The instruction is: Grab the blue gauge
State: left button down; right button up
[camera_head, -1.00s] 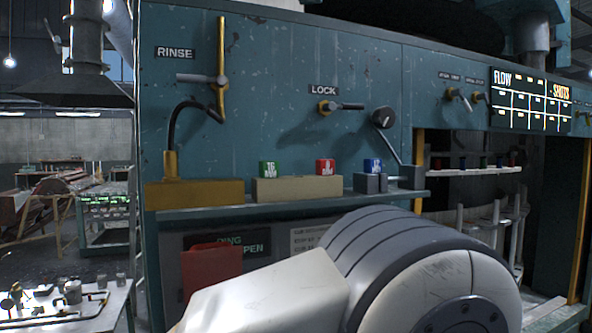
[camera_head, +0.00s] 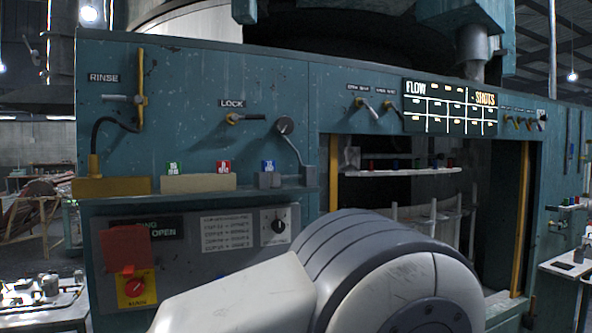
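A small blue block with white marking, which looks like the blue gauge (camera_head: 268,166), sits on a grey holder (camera_head: 269,180) on the machine's ledge, below the LOCK lever. A green block (camera_head: 172,168) and a red block (camera_head: 223,167) stand to its left on a beige base (camera_head: 198,184). Neither of my grippers is in view. A large white and grey link of my own arm fills the lower middle, below and in front of the ledge, apart from the blue block in the picture.
The teal machine has a RINSE lever (camera_head: 141,90), a LOCK lever (camera_head: 245,118) and a jointed lever (camera_head: 287,135) close to the blue block. Below are a red flap (camera_head: 125,248) and a dial (camera_head: 278,226). An open bay with a shelf (camera_head: 402,172) lies right.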

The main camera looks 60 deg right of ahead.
aim_at(269, 165)
jog(key=z, duration=0.9)
